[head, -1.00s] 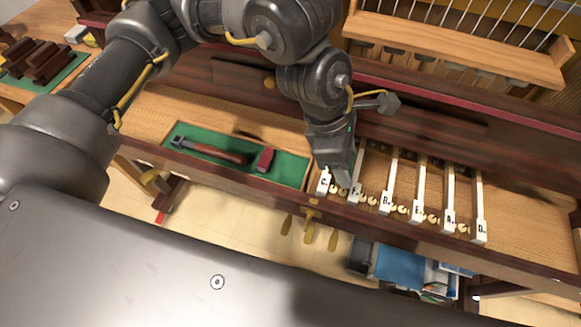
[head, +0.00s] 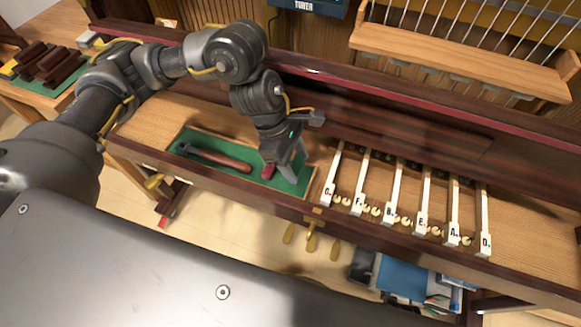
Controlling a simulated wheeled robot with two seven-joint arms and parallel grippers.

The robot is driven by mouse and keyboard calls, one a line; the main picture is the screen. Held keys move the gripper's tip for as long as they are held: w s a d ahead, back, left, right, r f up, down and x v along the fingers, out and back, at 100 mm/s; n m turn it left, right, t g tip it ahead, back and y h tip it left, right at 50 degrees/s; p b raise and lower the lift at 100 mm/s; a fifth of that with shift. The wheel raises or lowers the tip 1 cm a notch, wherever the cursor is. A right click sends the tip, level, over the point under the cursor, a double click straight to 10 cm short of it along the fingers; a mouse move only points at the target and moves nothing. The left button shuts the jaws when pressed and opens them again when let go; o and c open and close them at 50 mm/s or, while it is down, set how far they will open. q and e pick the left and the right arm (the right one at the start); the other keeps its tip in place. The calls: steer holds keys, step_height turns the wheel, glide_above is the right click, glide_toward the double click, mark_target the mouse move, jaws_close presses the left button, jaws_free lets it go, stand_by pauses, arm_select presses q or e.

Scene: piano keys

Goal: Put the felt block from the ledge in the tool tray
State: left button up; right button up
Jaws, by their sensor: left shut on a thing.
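My left gripper (head: 289,168) is over the right end of the green-lined tool tray (head: 304,188), pointing down. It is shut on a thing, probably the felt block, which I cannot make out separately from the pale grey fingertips. A small dark red block (head: 268,171) is in the tray, just left of the fingers in the picture. I cannot tell whether the fingertips touch the tray floor. My right gripper is not in view.
White lettered keys (head: 390,205) stand in a row right of the tray. Dark wooden blocks (head: 45,62) lie on a green mat at the far left. The wooden bed left of the tray is clear.

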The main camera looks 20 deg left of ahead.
arm_select(q)
steer(key=shift+w+a+f, duration=0.1)
steer(key=shift+a+f, duration=0.25)
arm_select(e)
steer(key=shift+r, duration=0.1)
arm_select(q)
steer(key=f, duration=0.4)
steer(key=shift+w+a, duration=0.1)
steer(key=shift+a, duration=0.25)
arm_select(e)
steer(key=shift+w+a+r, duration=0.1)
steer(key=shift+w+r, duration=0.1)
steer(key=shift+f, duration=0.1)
arm_select(q)
steer(key=o, duration=0.7)
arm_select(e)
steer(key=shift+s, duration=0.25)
arm_select(q)
steer(key=shift+r, duration=0.1)
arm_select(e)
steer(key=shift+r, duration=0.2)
arm_select(q)
steer(key=shift+v, duration=5.95)
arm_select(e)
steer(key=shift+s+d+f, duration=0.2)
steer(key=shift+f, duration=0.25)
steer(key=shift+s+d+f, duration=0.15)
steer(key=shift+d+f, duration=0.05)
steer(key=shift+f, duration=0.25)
